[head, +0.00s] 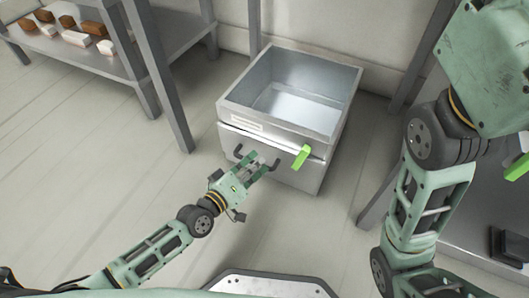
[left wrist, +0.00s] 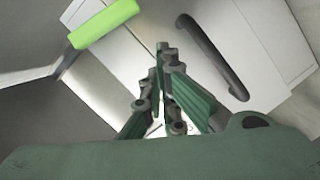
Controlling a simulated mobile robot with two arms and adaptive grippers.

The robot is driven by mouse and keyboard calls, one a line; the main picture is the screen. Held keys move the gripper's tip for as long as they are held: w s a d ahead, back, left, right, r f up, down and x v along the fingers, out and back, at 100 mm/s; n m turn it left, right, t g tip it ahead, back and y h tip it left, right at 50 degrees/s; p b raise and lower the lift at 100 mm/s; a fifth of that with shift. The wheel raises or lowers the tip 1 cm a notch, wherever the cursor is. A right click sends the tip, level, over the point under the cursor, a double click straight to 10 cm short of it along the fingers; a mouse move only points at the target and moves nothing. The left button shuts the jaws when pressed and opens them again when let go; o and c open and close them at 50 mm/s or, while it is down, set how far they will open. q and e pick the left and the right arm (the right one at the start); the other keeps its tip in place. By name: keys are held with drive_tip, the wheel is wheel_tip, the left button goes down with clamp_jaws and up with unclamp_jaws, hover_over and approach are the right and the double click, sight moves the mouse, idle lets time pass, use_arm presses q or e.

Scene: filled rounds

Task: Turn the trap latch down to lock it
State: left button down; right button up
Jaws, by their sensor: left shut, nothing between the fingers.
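The trap (head: 231,107) is a grey metal box with an open top, standing on the floor. Its latch (head: 301,157) is a bright green lever on the front face, right of the middle, and it slants. The latch also shows at the upper left of the left wrist view (left wrist: 104,25). A dark bar handle (left wrist: 212,57) is fixed to the front face. My left gripper (head: 262,164) is in front of that face, left of the latch and apart from it. Its fingers are shut and empty in the left wrist view (left wrist: 166,55). My right gripper is out of view.
A grey shelf (head: 160,62) with brown and white blocks (head: 75,38) stands at the upper left. Its post (head: 165,90) stands left of the box. A dark-topped bench (head: 470,225) is at the right. The floor left of the box is clear.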

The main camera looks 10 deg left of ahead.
use_arm(q)
drive_tip(key=shift+p+v, duration=0.6)
drive_tip(key=shift+v, duration=1.8)
drive_tip(key=shift+w+a+f, duration=0.1)
drive_tip(key=shift+f, duration=0.1)
